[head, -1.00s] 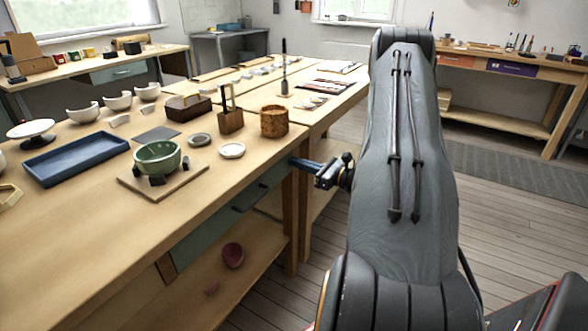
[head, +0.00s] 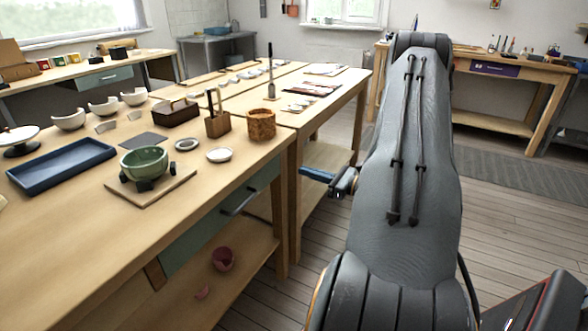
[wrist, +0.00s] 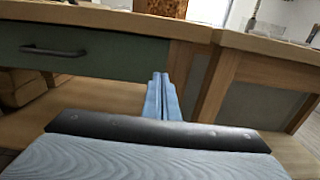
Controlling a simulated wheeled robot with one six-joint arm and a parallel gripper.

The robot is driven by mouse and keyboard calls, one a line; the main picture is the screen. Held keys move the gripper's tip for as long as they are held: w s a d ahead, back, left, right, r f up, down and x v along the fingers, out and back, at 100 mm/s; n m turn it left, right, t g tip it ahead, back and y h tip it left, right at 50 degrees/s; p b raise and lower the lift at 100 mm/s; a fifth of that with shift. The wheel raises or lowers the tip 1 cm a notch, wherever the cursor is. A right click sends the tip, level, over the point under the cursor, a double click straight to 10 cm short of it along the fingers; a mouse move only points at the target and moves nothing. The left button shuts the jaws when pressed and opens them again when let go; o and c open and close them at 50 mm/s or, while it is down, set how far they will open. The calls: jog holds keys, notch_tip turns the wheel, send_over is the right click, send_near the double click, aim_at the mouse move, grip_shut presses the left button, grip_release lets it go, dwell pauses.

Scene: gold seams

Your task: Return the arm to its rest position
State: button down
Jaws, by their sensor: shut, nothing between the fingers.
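My gripper (head: 316,173) is in the head view, beside my large grey arm, off the right edge of the workbench and below its top. In the wrist view its two blue fingers (wrist: 162,97) lie together with nothing between them. They point toward the front of the bench, near the green drawer (wrist: 90,52). My forearm hides part of the floor and the far bench in the head view.
The workbench (head: 75,225) carries a green bowl (head: 144,160) on a board, a blue tray (head: 62,164), a cork pot (head: 261,124) and small dishes. A reddish bowl (head: 222,258) sits on the lower shelf.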

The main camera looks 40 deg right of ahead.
jog(key=shift+v, duration=2.8)
jog(key=s+a+r+n+g+y+p, duration=0.1)
jog(key=a+r+n+g, duration=0.3)
jog(key=a, duration=0.6)
jog(key=s+a+r+n+g+y+p, duration=0.1)
jog(key=s+a+n+g+y+p, duration=0.1)
jog(key=a+n+g, duration=0.5)
jog(key=s+a+r+n+g+y+p, duration=0.1)
jog(key=a+r+n+g, duration=0.15)
jog(key=a, duration=0.95)
jog(key=s+a+r+n+g+h+p, duration=0.1)
jog(key=s+a+r+n+h+p, duration=0.1)
jog(key=s+a+r+n+h, duration=0.2)
jog(key=s+a+r+n+g+h+p, duration=0.2)
jog(key=s+a+r+n+h, duration=0.3)
jog(key=s+n, duration=0.5)
jog(key=shift+r+n+h+p, duration=0.55)
jog(key=shift+n+h+p, duration=0.35)
jog(key=shift+n, duration=1.05)
